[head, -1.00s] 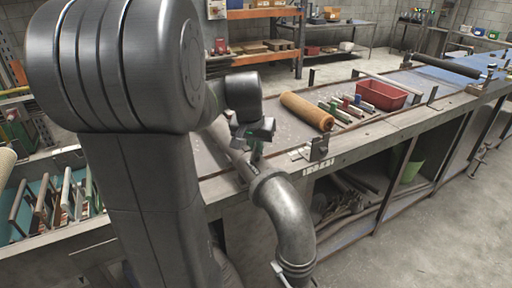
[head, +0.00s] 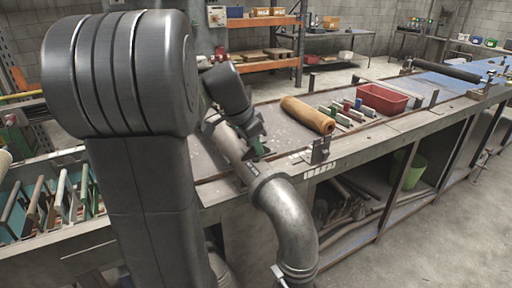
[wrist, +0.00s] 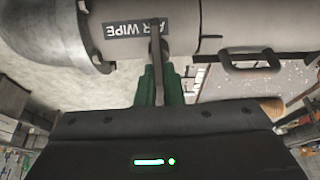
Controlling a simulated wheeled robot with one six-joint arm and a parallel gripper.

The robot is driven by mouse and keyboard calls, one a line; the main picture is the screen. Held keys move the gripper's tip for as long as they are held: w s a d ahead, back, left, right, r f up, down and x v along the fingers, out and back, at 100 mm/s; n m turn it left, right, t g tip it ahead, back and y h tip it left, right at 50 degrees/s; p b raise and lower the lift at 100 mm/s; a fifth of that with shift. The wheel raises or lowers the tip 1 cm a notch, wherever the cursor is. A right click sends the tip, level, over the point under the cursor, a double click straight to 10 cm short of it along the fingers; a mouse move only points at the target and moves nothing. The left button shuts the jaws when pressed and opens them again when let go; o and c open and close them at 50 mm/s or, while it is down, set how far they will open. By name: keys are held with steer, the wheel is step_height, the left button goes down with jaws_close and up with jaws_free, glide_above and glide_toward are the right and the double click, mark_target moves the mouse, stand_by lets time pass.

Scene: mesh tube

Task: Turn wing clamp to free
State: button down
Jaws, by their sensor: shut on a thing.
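A grey metal tube (wrist: 213,25) crosses the top of the wrist view and bears a dark label reading "AIR WIPE", upside down. A thin dark wing clamp lever (wrist: 156,38) stands out from the tube beside the label. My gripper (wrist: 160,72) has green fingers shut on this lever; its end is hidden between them. In the head view my gripper (head: 258,147) is tilted against the tube, just above the grey elbow pipe (head: 292,218). The lever cannot be made out there.
A handle (wrist: 249,59) sits on the tube to the right. On the bench lie an orange-brown roll (head: 307,115), several small coloured-ended rods and a red bin (head: 382,99). A rack of handled tools (head: 45,200) stands at the left.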

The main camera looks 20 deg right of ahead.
stand_by(0.4)
steer(key=c, duration=1.6)
jaws_free()
steer(key=shift+o, duration=0.2)
steer(key=v, duration=1.3)
steer(key=shift+r, duration=0.4)
steer(key=shift+a, duration=0.1)
steer(key=x, duration=1.3)
steer(key=shift+f, duration=0.4)
